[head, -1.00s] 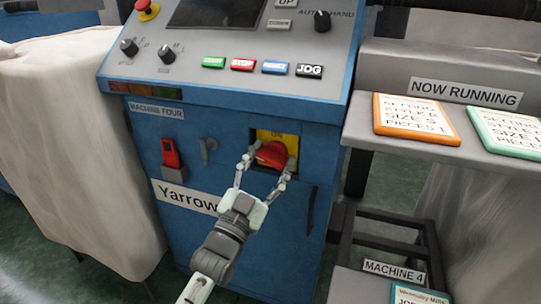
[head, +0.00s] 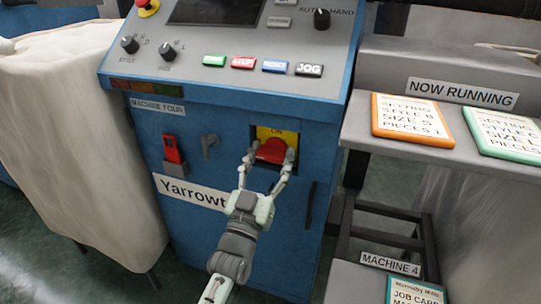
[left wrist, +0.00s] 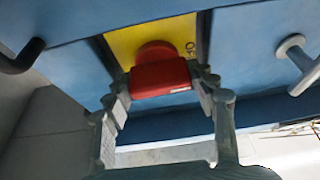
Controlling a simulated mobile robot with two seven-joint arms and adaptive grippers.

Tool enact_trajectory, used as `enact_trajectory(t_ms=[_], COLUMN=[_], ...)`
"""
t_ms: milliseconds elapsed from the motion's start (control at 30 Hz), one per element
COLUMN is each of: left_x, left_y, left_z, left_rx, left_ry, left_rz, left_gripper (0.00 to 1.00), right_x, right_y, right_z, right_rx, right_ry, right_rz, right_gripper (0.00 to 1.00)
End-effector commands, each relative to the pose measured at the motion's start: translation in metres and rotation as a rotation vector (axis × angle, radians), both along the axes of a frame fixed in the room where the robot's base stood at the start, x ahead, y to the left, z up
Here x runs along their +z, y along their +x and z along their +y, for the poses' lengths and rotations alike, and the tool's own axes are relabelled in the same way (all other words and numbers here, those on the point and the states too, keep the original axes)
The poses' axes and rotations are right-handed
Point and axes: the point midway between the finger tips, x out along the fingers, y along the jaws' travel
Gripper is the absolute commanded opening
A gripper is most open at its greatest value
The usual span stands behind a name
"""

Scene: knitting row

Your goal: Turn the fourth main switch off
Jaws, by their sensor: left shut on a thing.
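The main switch is a red rotary handle (head: 271,149) on a yellow plate (head: 288,137) in the blue front of the cabinet marked MACHINE FOUR. "ON" is printed on the plate above the handle. My left gripper (head: 270,158) is shut on the red handle, one finger at each side. In the left wrist view the handle (left wrist: 161,78) sits between the fingertips (left wrist: 162,85), with the yellow plate (left wrist: 122,44) behind it. The handle's grip bar lies roughly level in the head view. My right gripper is not in view.
The sloped button panel (head: 215,80) juts out above. Shelves with cards (head: 412,118) stand at right, a cloth-covered bin (head: 75,150) at left.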

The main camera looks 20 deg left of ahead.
Motion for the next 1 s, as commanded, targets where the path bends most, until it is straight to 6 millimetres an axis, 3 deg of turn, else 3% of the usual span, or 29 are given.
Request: enact_trajectory(t_ms=[100,133,200,567,1000], left_x=[-0.001,-0.001,-0.001,-0.003,-0.035], left_y=[0.000,0.000,0.000,-0.005,-0.082], left_z=[0.000,0.000,0.000,0.000,0.002], left_rx=[-0.002,-0.002,-0.002,-0.001,-0.002], left_ry=[-0.004,-0.004,-0.004,0.000,-0.001], left_rz=[0.002,0.002,0.002,0.002,0.005], left_gripper=[0.28,0.59,0.66,0.66,0.66], right_x=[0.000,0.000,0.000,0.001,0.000], right_y=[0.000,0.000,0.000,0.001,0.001], right_z=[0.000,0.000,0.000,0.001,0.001], right_rx=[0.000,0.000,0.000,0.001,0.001], right_ry=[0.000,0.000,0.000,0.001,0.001], right_rz=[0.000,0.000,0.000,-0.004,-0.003], right_gripper=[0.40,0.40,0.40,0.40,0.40])
